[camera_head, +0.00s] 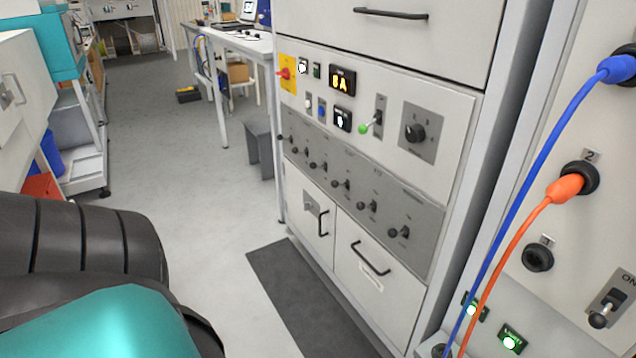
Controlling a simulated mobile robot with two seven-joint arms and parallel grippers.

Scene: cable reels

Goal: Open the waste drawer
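A grey cabinet stands in the middle right of the head view. A larger shut drawer front (330,32) with a black handle (391,14) is at the top. I cannot tell by label which one is the waste drawer. Neither of my grippers is in view.
A control panel (410,165) with switches and knobs fills the cabinet's middle. Blue (545,165) and orange (505,245) cables hang at the right. A dark mat (295,300) lies before the cabinet. A table (232,38) stands behind.

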